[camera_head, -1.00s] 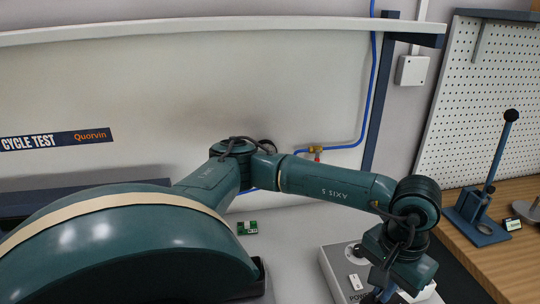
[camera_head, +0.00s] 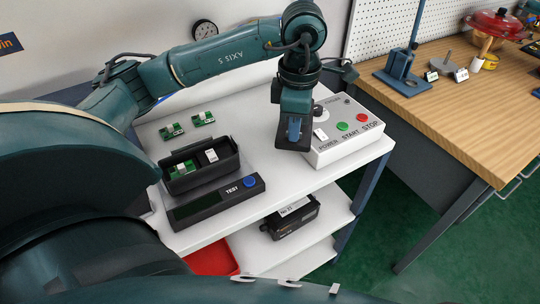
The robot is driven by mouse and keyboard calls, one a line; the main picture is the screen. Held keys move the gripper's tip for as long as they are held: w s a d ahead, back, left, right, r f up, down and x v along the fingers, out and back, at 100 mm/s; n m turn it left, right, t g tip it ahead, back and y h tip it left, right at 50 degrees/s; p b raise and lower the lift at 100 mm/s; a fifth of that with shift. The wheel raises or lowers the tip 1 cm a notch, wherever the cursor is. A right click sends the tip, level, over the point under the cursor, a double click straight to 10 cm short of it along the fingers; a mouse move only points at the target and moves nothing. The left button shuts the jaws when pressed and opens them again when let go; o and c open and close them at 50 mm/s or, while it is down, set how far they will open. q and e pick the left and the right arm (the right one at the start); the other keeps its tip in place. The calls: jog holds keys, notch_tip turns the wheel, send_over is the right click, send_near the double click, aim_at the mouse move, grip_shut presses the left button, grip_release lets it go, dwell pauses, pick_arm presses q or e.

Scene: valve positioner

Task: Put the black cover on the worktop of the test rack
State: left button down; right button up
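My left gripper (camera_head: 293,130) points down over the white worktop (camera_head: 262,163) of the test rack, just left of the control box. Its blue finger part shows, but not whether it is open or shut, or whether anything is in it. An open black housing (camera_head: 200,168) with a green board and a white part inside stands on the worktop behind a black TEST unit (camera_head: 218,203). I cannot pick out a separate black cover with certainty. A black device with a white label (camera_head: 291,220) sits on the shelf below. My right gripper is not in view.
A control box (camera_head: 345,140) with START and STOP buttons stands at the worktop's right. Two green boards (camera_head: 172,131) lie at the back left. A red tray (camera_head: 212,262) is low down. A wooden bench (camera_head: 455,110) with a blue press stands right.

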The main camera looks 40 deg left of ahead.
pick_arm(q)
jog(key=n, duration=0.2)
jog(key=a+n, duration=0.1)
jog(key=n, duration=0.1)
jog(key=shift+w+a+f+n+b, duration=0.15)
jog(key=shift+n+b, duration=0.25)
jog(key=shift+a+n, duration=0.3)
jog(key=shift+n, duration=0.9)
jog(key=shift+f+n, duration=0.1)
jog(key=shift+n, duration=0.2)
send_over(284, 171)
notch_tip(284, 171, down, 10)
jog(key=shift+r, duration=0.25)
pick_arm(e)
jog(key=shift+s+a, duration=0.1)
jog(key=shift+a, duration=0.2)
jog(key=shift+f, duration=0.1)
pick_arm(q)
jog(key=shift+f, duration=0.25)
jog(key=c, duration=1.6)
grip_release()
jog(key=shift+r, duration=0.1)
